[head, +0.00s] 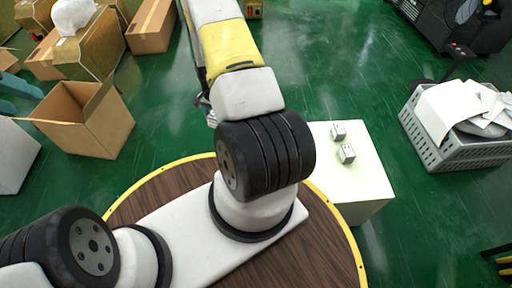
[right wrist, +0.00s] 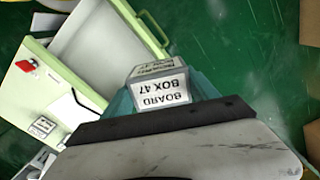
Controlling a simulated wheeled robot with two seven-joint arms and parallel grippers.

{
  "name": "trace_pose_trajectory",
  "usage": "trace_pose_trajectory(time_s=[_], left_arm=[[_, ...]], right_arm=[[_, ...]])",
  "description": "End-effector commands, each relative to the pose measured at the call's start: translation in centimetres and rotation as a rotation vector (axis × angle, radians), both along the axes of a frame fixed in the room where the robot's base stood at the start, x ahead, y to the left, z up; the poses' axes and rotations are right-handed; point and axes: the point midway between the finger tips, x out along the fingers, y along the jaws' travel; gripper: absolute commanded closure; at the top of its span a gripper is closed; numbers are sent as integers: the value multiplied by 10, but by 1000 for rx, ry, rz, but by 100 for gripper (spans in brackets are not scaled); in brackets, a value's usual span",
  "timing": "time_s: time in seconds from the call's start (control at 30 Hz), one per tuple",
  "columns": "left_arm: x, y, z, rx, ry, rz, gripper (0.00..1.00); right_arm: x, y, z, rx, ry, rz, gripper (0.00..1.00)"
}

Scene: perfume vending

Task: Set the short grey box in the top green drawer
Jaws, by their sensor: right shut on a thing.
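In the right wrist view, my right gripper (right wrist: 162,95) is shut on the short grey box (right wrist: 160,92). A white label on the box's side reads BOARD BOX 47, upside down. The box sits between teal fingers. A pale green drawer (right wrist: 152,30) is open beyond it, at the upper left, with a pale interior; I cannot tell whether the box is over it. The drawer does not show clearly in the head view, where my arm blocks the middle and the right gripper cannot be made out. My left gripper cannot be made out clearly; teal bars show at the left edge.
A white block (head: 352,180) bears two small grey boxes (head: 346,153). A grey crate (head: 458,150) of papers stands at right. Open cardboard boxes (head: 85,120) stand at left. A pale green panel with a red tag (right wrist: 27,66) lies left of the held box. Green floor is clear between.

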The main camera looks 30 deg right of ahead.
Motion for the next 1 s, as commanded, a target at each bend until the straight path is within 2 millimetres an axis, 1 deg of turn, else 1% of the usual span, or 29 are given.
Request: trace_pose_trajectory(time_s=[0.03,0.07,0.1,0.17,0.2,0.27,0.3,0.4,0.5,0.6,0.7,0.87,1.0], left_arm=[[0,0,0,0,0,0,64],[0,0,0,0,0,0,64],[0,0,0,0,0,0,64],[0,0,0,0,0,0,64],[0,0,0,0,0,0,64],[0,0,0,0,0,0,64],[0,0,0,0,0,0,64],[0,0,0,0,0,0,64],[0,0,0,0,0,0,64],[0,0,0,0,0,0,64],[0,0,0,0,0,0,64],[0,0,0,0,0,0,64],[0,0,0,0,0,0,64]], right_arm=[[-8,-11,-26,1,8,-88,78],[-11,-17,-39,1,9,-140,78],[-16,-24,-55,0,8,-210,78],[-25,-34,-81,0,8,-314,78],[-32,-41,-97,0,7,-382,78],[-43,-50,-122,0,7,-485,78],[-51,-56,-138,1,8,-552,78],[-74,-68,-176,1,7,-716,78],[-97,-76,-210,1,5,-863,78],[-117,-81,-235,0,5,-979,78],[-131,-84,-251,1,2,-1059,78],[-141,-86,-269,1,-1,-1117,78],[-143,-85,-295,0,-1,-1123,78]])
